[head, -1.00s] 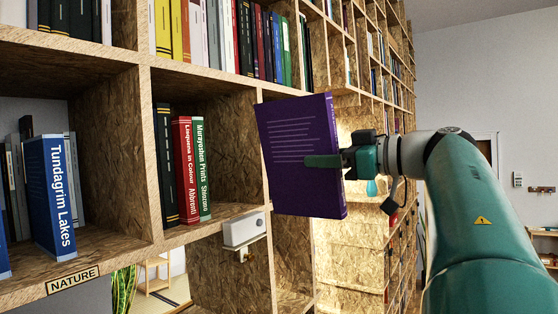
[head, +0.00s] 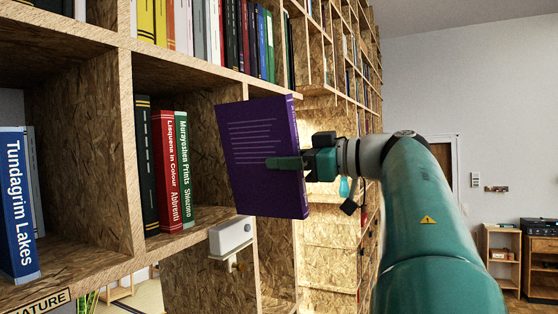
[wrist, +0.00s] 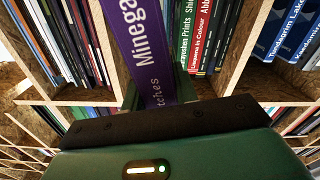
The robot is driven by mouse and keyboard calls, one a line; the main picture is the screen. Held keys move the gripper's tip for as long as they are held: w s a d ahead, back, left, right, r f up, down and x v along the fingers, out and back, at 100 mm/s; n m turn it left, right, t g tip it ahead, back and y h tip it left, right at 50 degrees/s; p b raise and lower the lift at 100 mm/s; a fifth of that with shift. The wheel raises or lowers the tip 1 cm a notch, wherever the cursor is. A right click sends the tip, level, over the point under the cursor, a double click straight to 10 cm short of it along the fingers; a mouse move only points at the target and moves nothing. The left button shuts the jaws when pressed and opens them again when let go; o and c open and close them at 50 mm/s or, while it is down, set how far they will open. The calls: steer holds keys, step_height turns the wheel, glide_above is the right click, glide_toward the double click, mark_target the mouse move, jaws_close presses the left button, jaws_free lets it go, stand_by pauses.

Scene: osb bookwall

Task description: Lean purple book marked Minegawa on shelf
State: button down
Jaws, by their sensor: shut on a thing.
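The purple book (head: 262,150) is upright and slightly tilted, its cover with pale text lines facing me in the head view. My gripper (head: 300,163) is shut on the book, one green finger lying across the cover. The book is held in front of the shelf's right upright. The shelf compartment (head: 190,85) to its left holds a dark book (head: 147,165), a red book (head: 171,170) and a green-white book (head: 186,165), all upright.
A white box (head: 230,236) sits on a small bracket below the compartment's right end. The blue Tundagrim Lakes book (head: 17,205) stands in the compartment at left, above the NATURE label (head: 38,302). A full row of books fills the shelf above. The room at right is open.

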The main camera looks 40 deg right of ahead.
steer(key=shift+w+a, duration=0.1)
steer(key=shift+w, duration=0.2)
steer(key=shift+s, duration=0.4)
steer(key=shift+w+f, duration=0.2)
steer(key=shift+w, duration=0.35)
steer(key=shift+w+f, duration=0.2)
steer(key=shift+w, duration=0.35)
steer(key=shift+s, duration=0.1)
steer(key=shift+s+r, duration=0.1)
steer(key=shift+s, duration=0.15)
steer(key=shift+w, duration=0.15)
